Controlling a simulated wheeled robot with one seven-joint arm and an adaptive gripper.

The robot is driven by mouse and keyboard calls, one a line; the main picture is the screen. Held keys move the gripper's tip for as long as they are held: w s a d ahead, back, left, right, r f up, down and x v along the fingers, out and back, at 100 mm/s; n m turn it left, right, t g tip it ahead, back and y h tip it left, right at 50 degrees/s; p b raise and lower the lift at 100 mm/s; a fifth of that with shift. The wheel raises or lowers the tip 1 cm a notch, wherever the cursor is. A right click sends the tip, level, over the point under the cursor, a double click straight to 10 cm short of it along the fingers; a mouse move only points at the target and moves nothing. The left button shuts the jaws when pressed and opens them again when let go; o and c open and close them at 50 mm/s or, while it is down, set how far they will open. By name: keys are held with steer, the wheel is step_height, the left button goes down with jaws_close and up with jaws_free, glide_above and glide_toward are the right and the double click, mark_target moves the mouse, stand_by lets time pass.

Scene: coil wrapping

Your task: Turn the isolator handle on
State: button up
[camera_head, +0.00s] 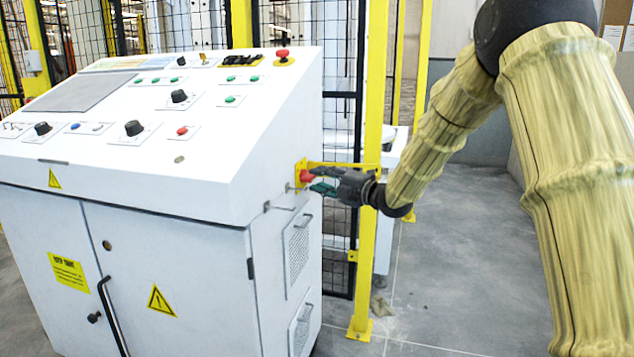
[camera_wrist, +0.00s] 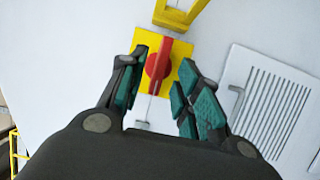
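The isolator handle (camera_head: 307,176) is a red knob on a yellow plate on the right side wall of the white control cabinet (camera_head: 140,230). In the wrist view the red handle (camera_wrist: 158,66) stands nearly upright, slightly tilted, on its yellow plate (camera_wrist: 180,50). My gripper (camera_head: 318,180) reaches the handle from the right. In the wrist view its two teal-padded fingers (camera_wrist: 162,80) are apart, one on each side of the handle, with gaps visible. Whether the fingertips touch the handle cannot be told.
A yellow bracket (camera_wrist: 180,14) sticks out close to the handle plate. A yellow post (camera_head: 368,170) stands right beside my gripper. A vent grille (camera_wrist: 272,105) is on the cabinet side. Grey floor (camera_head: 460,260) is free to the right.

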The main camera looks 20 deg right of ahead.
steer(key=shift+x, duration=1.1)
steer(key=shift+c, duration=0.5)
jaws_close()
steer(key=shift+r+m+p, duration=0.2)
steer(key=shift+m+p, duration=0.1)
steer(key=shift+p, duration=0.45)
steer(key=m+g+p, duration=0.2)
steer(key=m+p, duration=0.2)
steer(key=p, duration=0.6)
steer(key=m+g+p, duration=0.3)
steer(key=m+p, duration=0.1)
steer(key=p, duration=0.7)
steer(key=m+g+y+p, duration=0.1)
steer(key=m+p, duration=0.4)
steer(key=p, duration=0.6)
steer(key=shift+w+d+r+g, duration=0.2)
steer(key=shift+w+d+g, duration=0.05)
steer(key=shift+g, duration=0.55)
steer(key=shift+f, duration=0.1)
